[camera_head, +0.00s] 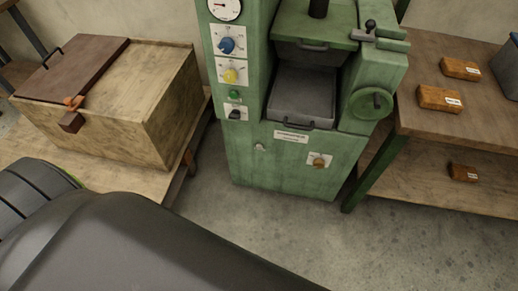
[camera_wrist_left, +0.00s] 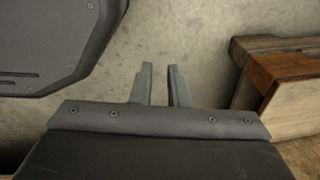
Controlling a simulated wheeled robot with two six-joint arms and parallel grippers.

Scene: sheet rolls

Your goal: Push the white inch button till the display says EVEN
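The green machine (camera_head: 294,170) stands in the middle of the head view. A small whitish button (camera_head: 260,147) sits low on its front; I cannot tell whether it is the inch button. No display reading EVEN can be made out. My left arm crosses the lower left of the head view, its gripper out of that frame. In the left wrist view my left gripper (camera_wrist_left: 160,80) is open, with an empty gap between its fingers and bare floor behind. It touches nothing that I can see. My right gripper is in neither view.
A wooden chest (camera_head: 110,105) with a brown lid stands on a bench at left. A shelf table (camera_head: 470,125) with several small wooden blocks is at right. The machine carries a blue knob (camera_head: 227,45), yellow knob (camera_head: 231,76) and handwheel (camera_head: 371,104). Floor in front is clear.

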